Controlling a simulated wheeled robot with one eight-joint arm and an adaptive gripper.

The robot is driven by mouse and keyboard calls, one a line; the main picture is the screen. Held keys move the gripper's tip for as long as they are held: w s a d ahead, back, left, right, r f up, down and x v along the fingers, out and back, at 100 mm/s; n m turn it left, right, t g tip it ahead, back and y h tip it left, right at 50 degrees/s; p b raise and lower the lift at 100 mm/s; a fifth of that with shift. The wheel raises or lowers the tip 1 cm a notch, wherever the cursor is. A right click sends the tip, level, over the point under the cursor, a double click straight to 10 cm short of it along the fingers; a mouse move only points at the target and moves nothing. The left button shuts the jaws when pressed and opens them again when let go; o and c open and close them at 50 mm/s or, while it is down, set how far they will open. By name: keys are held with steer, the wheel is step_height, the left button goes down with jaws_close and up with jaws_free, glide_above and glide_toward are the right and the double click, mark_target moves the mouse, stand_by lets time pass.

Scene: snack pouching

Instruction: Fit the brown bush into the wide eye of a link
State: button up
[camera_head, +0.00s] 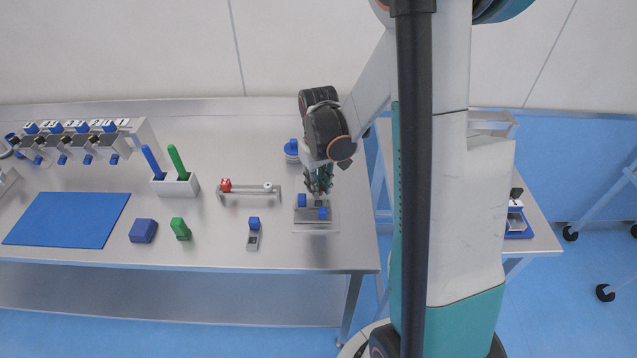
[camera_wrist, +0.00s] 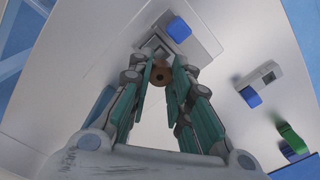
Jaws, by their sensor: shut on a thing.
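My gripper (camera_head: 319,188) points down over the right part of the bench. In the wrist view the fingers (camera_wrist: 162,72) are shut on a small round brown bush (camera_wrist: 158,80) with a dark hole in its middle. In the head view the fingers hide the bush. I cannot make out the link's wide eye, nor whether the bush touches the holder.
A small grey fixture with a blue block (camera_head: 253,240) stands left of the holder. A low rail with a red piece (camera_head: 249,194), a green block (camera_head: 180,229), a blue box (camera_head: 143,231), a pen stand (camera_head: 176,186) and a blue mat (camera_head: 68,218) lie farther left.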

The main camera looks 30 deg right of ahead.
steer(key=shift+f+b, duration=0.6)
steer(key=shift+f, duration=0.35)
steer(key=shift+f+b, duration=1.3)
steer(key=shift+b, duration=0.2)
stand_by(1.4)
steer(key=o, duration=0.8)
steer(key=shift+c, duration=0.2)
step_height(320, 180, up, 12)
stand_by(0.4)
